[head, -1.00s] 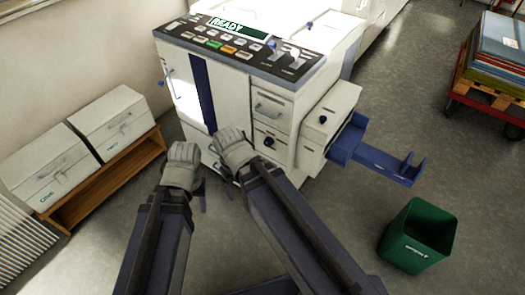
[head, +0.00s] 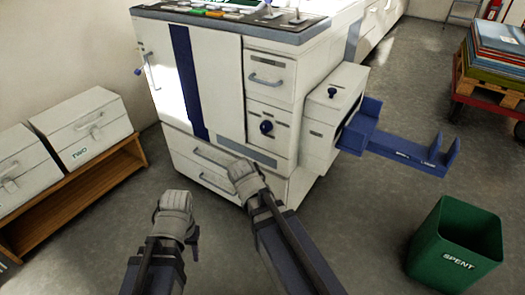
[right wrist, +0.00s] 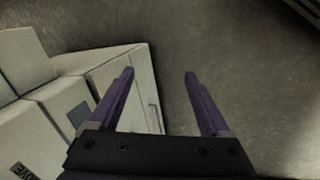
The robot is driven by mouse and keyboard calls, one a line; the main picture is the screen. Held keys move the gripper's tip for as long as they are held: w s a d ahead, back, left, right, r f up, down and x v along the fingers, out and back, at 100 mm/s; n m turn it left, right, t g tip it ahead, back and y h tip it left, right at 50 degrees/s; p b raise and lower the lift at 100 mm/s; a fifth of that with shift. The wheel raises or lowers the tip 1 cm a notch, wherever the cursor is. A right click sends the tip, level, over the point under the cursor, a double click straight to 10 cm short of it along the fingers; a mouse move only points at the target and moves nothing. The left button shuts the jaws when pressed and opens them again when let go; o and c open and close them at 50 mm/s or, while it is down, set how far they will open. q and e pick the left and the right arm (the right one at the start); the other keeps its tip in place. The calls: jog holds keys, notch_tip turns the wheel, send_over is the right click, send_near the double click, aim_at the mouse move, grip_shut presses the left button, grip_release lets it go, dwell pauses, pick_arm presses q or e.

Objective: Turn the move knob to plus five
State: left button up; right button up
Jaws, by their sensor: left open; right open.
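The large white machine (head: 220,85) stands ahead with a blue vertical stripe. A dark round knob (head: 266,127) sits on its lower front panel, and a black knob (head: 332,92) sits on the side unit. I cannot read which one is the move knob. My left gripper (head: 194,238) hangs low in front of the machine, apart from it, its fingers mostly hidden by the wrist. My right gripper's fingers are hidden in the head view; in the right wrist view my right gripper (right wrist: 159,74) is open and empty, over the floor beside white machine panels.
A blue tray (head: 400,150) juts out from the machine's right side. A green bin (head: 455,245) marked SPENT stands on the floor at right. White boxes on a wooden shelf (head: 85,195) stand at left. A loaded red cart (head: 490,95) is at far right.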

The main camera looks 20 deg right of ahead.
jog(key=w+d+n+t+h+b, duration=0.3)
jog(key=w+d+n+h, duration=0.2)
jog(key=w+n, duration=0.25)
pick_arm(q)
notch_tip(320, 180, down, 6)
jog(key=shift+r, duration=0.2)
pick_arm(e)
jog(key=w+a+r+n+t+h, duration=0.2)
jog(key=w+r+n+t+h, duration=0.1)
jog(key=r+n, duration=0.3)
jog(key=w+a+r+n+t+h, duration=0.2)
jog(key=w+r+n+t+h, duration=0.1)
jog(key=r+n, duration=0.4)
notch_tip(320, 180, up, 2)
jog(key=shift+w+a+r, duration=0.15)
jog(key=shift+w+r, duration=0.05)
jog(key=shift+w, duration=0.05)
pick_arm(q)
jog(key=shift+d, duration=0.1)
pick_arm(e)
jog(key=shift+w+n, duration=0.1)
jog(key=shift+n, duration=0.15)
